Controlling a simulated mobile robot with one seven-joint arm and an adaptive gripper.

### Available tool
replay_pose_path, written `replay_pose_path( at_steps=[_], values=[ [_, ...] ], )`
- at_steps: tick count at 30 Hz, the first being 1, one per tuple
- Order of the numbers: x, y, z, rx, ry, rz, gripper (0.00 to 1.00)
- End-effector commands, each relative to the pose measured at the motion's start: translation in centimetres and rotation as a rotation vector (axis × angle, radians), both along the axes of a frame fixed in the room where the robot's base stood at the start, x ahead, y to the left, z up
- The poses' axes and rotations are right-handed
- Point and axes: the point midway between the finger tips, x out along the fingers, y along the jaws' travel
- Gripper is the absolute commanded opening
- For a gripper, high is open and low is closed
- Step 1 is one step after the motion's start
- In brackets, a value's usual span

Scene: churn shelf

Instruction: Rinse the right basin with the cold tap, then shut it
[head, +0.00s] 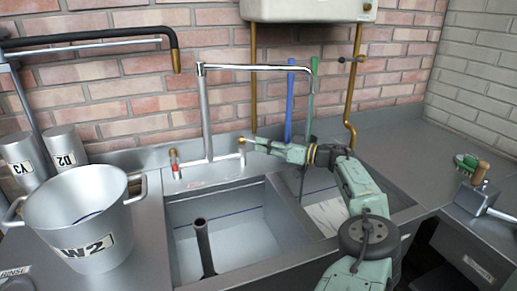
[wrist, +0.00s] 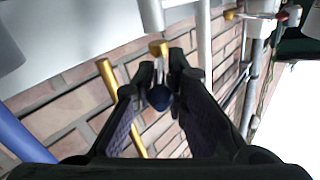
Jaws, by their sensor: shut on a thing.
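My gripper (head: 246,143) reaches left across the back of the sink to the cold tap (head: 242,151), right of the spout column. In the wrist view my fingers (wrist: 160,88) are shut on the cold tap's dark blue knob (wrist: 159,98), with brass beyond it. The right basin (head: 396,213) is partly hidden by my arm; a pale streaked patch (head: 326,214) shows in it. The chrome spout (head: 255,67) swings right, its end above the right basin. I cannot tell whether water runs from it. The red-marked tap (head: 174,163) stands left of the column.
The left basin (head: 185,242) holds an upright dark pipe (head: 204,248). A metal pot (head: 85,205) marked W2 stands left. Blue (head: 290,100) and green (head: 311,100) rods stand behind the sink, near a brass pipe (head: 352,100). A brush (head: 472,163) lies on the right counter.

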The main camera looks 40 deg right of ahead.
Motion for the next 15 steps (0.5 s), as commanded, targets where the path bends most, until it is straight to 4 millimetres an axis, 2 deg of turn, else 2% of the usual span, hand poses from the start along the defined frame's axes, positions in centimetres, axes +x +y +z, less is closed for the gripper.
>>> replay_pose_path(
  at_steps=[15],
  values=[
    [-0.17,-0.62,0.03,0.001,-0.001,0.031,0.00]
  ],
)
